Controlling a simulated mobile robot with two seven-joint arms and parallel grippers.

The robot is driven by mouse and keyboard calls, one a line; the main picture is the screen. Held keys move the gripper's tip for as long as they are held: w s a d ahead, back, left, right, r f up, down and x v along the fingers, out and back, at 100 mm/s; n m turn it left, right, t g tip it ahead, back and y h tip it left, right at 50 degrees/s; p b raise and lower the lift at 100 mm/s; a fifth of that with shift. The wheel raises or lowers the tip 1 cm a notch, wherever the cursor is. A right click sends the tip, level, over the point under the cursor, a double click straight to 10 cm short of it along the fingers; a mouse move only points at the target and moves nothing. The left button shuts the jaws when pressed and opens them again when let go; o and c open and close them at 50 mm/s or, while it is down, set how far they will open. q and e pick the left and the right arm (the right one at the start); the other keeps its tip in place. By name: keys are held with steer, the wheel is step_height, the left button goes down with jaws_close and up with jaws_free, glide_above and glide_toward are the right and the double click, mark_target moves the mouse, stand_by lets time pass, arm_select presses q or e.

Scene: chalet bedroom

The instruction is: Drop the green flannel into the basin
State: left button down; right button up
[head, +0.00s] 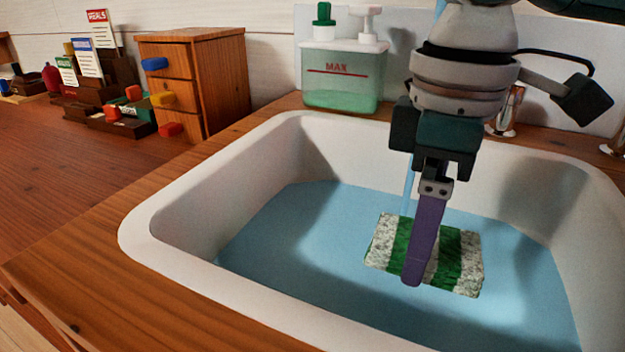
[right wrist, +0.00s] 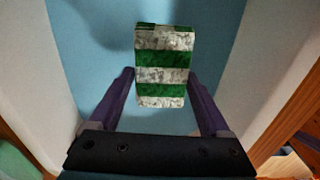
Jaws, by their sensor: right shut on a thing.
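The green flannel (head: 455,258) is a folded cloth with green and mottled white stripes. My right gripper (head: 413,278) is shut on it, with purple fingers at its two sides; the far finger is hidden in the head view. The right wrist view shows the flannel (right wrist: 163,66) between both fingertips (right wrist: 161,76). The white basin (head: 150,236) has a light-blue surface inside that looks like water. The flannel is over this surface, inside the rim outline; I cannot tell the exact gap below it. My left gripper is not in view.
A soap bottle (head: 343,82) marked MAX stands behind the basin. A chrome tap part (head: 507,112) is at the back right. A pale-blue vertical streak passes behind my gripper. A wooden drawer unit (head: 222,75) and a stepped rack with cards stand at the left. The counter (head: 90,205) left of the basin is clear.

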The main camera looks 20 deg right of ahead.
step_height(320, 180, down, 4)
steer(key=shift+f+b, duration=0.1)
steer(key=shift+b, duration=0.6)
steer(key=shift+f+p, duration=0.3)
steer(key=shift+f, duration=0.2)
steer(key=o, duration=1.2)
steer(key=shift+c, duration=0.2)
